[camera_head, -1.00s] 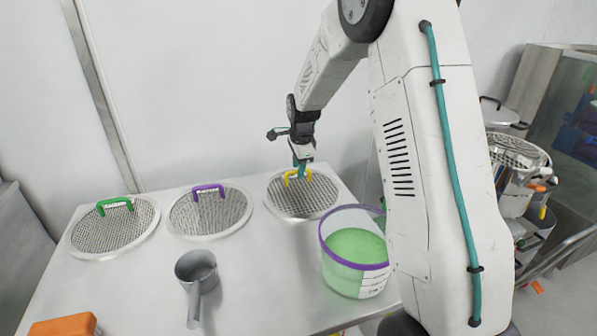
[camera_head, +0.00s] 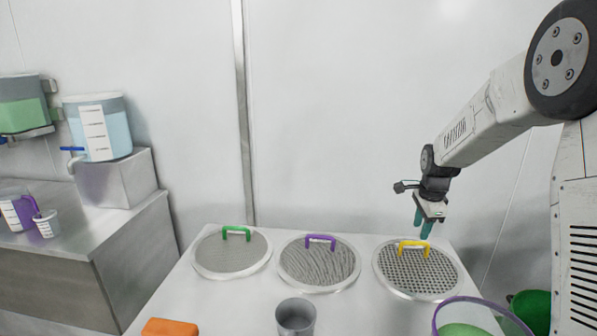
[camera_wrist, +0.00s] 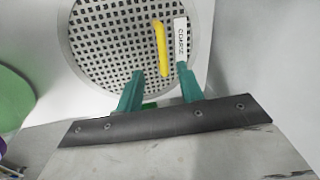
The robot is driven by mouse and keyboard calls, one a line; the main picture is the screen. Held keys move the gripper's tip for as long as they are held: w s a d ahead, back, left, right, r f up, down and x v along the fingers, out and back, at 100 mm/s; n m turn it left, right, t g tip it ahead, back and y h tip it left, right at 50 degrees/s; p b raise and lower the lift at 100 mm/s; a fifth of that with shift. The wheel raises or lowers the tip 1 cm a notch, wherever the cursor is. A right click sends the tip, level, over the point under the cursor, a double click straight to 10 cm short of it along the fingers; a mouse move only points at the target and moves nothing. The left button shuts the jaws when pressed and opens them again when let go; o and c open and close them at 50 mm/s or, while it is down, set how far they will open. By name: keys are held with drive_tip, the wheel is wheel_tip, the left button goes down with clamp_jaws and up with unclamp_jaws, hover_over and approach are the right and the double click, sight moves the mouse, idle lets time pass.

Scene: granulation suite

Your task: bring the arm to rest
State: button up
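My gripper (camera_head: 424,222) is above the sieve with the yellow handle (camera_head: 413,246). Its two teal fingers (camera_wrist: 161,86) are apart with nothing held between them. In the wrist view the yellow handle (camera_wrist: 160,48) and a white label reading COARSE (camera_wrist: 181,40) lie beyond the fingertips, on the round sieve (camera_wrist: 103,55). The fingers look clear of the handle. My arm reaches in from the right of the head view.
On the table (camera_head: 224,305) a purple-handled sieve (camera_head: 318,268) and a green-handled sieve (camera_head: 228,257) lie left. Liquid tanks (camera_head: 100,128) stand far left. A green bin (camera_head: 530,310) is right.

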drive_tip(key=s+a+r+n, duration=0.4)
drive_tip(key=s+n, duration=0.2)
drive_tip(key=s, duration=0.7)
drive_tip(key=s+a+r+n, duration=0.4)
drive_tip(key=s+a+n, duration=0.1)
drive_tip(key=s, duration=0.9)
drive_tip(key=s+a+r+n, duration=0.4)
drive_tip(key=s+n, duration=0.4)
drive_tip(key=s, duration=0.5)
drive_tip(key=shift+s+a+r+g, duration=0.2)
drive_tip(key=shift+a+r+g, duration=0.1)
drive_tip(key=shift+r, duration=0.05)
